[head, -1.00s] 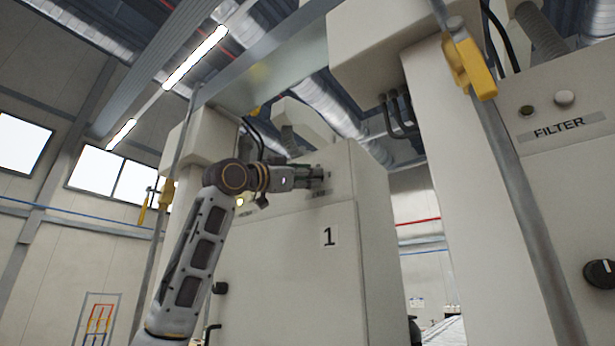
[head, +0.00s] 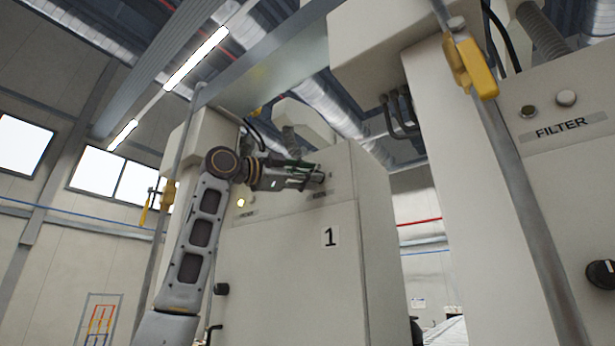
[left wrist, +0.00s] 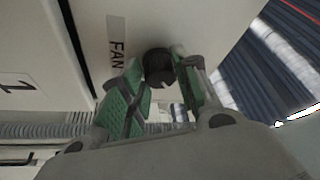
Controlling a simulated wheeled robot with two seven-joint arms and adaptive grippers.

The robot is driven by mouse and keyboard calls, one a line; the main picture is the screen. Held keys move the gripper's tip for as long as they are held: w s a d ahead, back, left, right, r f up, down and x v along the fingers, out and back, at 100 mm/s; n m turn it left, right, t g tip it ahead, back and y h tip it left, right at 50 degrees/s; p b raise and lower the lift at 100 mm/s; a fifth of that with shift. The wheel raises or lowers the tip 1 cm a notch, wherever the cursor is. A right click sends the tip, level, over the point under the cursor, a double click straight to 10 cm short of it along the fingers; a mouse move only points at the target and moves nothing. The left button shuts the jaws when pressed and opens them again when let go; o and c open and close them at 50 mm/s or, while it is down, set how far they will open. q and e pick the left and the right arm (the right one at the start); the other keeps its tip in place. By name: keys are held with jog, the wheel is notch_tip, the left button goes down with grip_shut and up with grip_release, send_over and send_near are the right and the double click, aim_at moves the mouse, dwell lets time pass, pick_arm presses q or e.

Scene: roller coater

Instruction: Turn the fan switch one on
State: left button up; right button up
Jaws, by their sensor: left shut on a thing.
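The fan switch is a round black knob (left wrist: 157,66) on the cream panel of cabinet 1 (head: 290,262), beside the label "FAN" (left wrist: 116,42). My left gripper (head: 318,176) reaches the upper part of this cabinet from the left. In the left wrist view, the green-padded fingers of my left gripper (left wrist: 160,75) stand on either side of the knob and are shut on it. I cannot tell which way the knob points. My right gripper is not in view.
A second cabinet with a "FILTER" label (head: 562,130) and a black knob (head: 600,273) stands at the right. Slanted metal posts (head: 530,240) stand before the cabinets.

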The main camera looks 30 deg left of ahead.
pick_arm(q)
jog(key=shift+r+m+g+y, duration=0.15)
jog(key=shift+m+g, duration=0.6)
jog(key=shift+m, duration=1.25)
jog(key=shift+m+g+y, duration=0.15)
jog(key=shift+m+g, duration=0.6)
jog(key=shift+m, duration=1.25)
jog(key=o, duration=1)
jog(key=shift+r, duration=0.1)
jog(key=shift+s, duration=0.1)
jog(key=v, duration=1.2)
